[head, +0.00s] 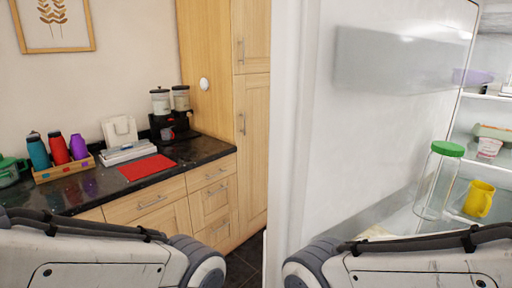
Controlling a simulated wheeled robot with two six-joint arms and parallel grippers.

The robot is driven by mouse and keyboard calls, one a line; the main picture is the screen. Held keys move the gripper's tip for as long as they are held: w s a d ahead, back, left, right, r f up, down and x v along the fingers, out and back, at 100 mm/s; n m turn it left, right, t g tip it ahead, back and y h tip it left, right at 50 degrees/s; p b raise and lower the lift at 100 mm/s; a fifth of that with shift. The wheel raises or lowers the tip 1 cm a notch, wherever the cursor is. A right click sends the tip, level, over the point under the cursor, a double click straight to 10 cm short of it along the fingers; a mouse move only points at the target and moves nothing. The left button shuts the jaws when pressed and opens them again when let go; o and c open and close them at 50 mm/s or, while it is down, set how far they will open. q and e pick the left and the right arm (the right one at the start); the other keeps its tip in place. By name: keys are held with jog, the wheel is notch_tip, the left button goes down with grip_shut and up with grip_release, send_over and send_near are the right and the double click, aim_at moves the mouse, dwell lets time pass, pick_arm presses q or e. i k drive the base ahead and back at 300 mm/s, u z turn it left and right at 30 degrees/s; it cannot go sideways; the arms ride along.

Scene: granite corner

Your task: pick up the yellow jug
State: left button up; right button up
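A yellow jug (479,199) stands upright on a low shelf inside the open white fridge at the far right of the head view. Its handle faces right. A clear jar with a green lid (438,180) stands just left of it, close beside it. My two arms show along the bottom edge, one at the left and one at the right. Both grippers are outside the picture, so I cannot see their fingers or whether they hold anything.
The large white panel (385,110) fills the middle right. Higher fridge shelves hold an egg carton (493,132) and a purple container (468,77). A dark counter (85,190) at the left holds bottles (58,148), a red mat (147,167) and a coffee machine (170,125).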

aim_at(479, 203)
jog(key=z, duration=1.55)
